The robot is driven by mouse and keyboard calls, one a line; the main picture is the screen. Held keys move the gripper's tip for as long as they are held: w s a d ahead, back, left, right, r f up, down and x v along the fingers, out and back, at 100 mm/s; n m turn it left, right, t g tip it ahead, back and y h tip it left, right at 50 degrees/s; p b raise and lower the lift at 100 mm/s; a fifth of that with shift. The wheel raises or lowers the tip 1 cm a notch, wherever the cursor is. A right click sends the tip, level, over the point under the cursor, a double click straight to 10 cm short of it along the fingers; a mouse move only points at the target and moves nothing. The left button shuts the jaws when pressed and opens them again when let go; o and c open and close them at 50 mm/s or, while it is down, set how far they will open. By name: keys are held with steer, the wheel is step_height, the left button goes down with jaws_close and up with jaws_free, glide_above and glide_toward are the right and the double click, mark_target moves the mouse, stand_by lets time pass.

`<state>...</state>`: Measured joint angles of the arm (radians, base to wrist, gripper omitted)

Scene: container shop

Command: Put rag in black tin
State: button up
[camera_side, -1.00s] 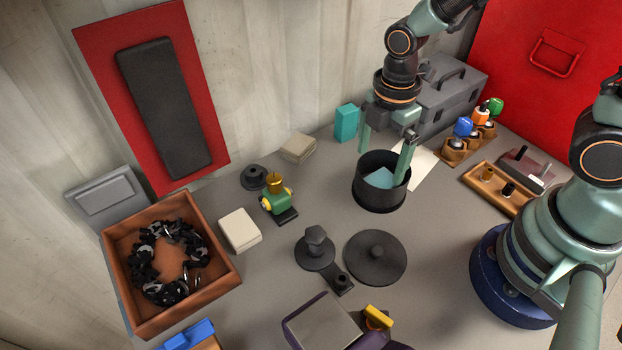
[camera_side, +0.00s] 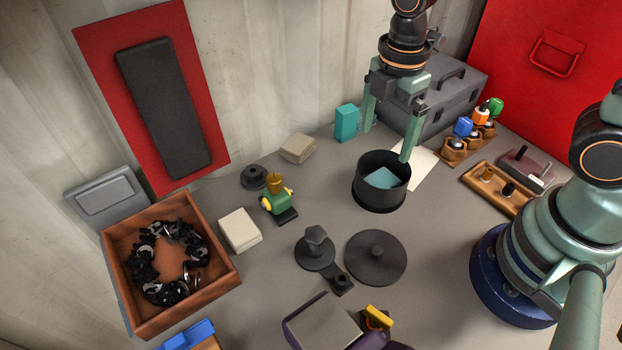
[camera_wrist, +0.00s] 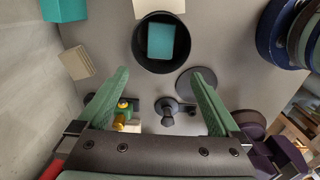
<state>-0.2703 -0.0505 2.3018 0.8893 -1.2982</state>
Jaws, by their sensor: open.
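The black tin (camera_side: 380,197) stands upright and uncovered on the bench in the side view, and it also shows in the wrist view (camera_wrist: 138,52). A folded teal rag (camera_side: 383,178) lies inside the tin, below its rim; the wrist view shows it too (camera_wrist: 161,41). My gripper (camera_side: 388,143) is above the tin with its green fingers spread wide and nothing between them. In the wrist view the open fingers (camera_wrist: 163,80) are apart from the rag.
A round black lid (camera_side: 376,257) with a knob lies in front of the tin. A teal block (camera_side: 346,122) and a grey toolbox (camera_side: 440,95) stand behind. A wooden tray (camera_side: 497,190) is to the right. A brown box (camera_side: 215,228) of dark links is at left.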

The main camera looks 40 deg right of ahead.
steer(key=shift+r, duration=0.85)
steer(key=d+r+m+t, duration=0.5)
steer(key=d+r+m, duration=0.3)
steer(key=m, duration=1)
steer(key=shift+s+r+t, duration=0.25)
steer(key=shift+r+t, duration=0.05)
steer(key=shift+r, duration=0.5)
